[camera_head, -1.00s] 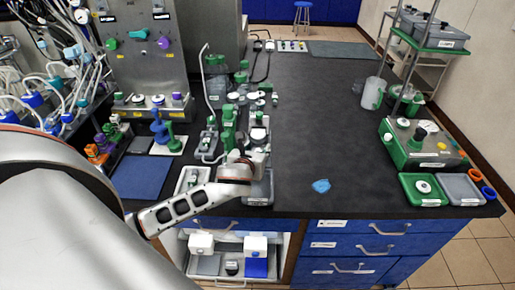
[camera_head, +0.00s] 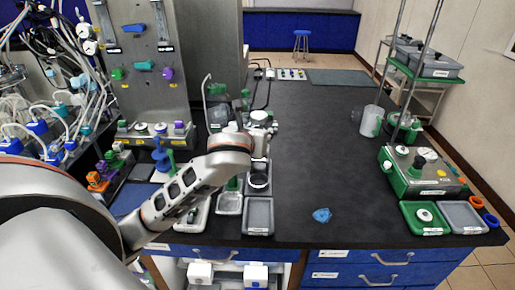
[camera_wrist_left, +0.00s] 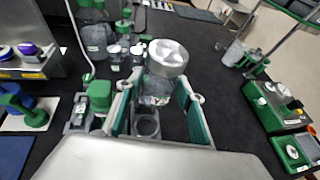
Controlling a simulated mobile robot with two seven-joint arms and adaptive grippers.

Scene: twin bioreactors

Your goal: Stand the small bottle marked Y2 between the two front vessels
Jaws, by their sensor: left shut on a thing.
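My left gripper (camera_wrist_left: 160,108) is shut on a small clear bottle (camera_wrist_left: 157,88) with a wide silvery cap (camera_wrist_left: 167,57). The bottle is upright, and its label is too small to read. In the head view its pale cap (camera_head: 260,116) shows at the end of my left gripper (camera_head: 250,132). An empty dark ring holder (camera_head: 258,180) stands below; it also shows between the fingers in the wrist view (camera_wrist_left: 146,124). Glass vessels with green fittings (camera_wrist_left: 96,38) stand beyond and to the left. My right gripper is not in view.
A grey tray (camera_head: 258,217) and a smaller tray (camera_head: 229,204) lie near the front edge. Green-capped pieces (camera_wrist_left: 100,93) stand close left of the fingers. The black bench is largely clear in the middle and right.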

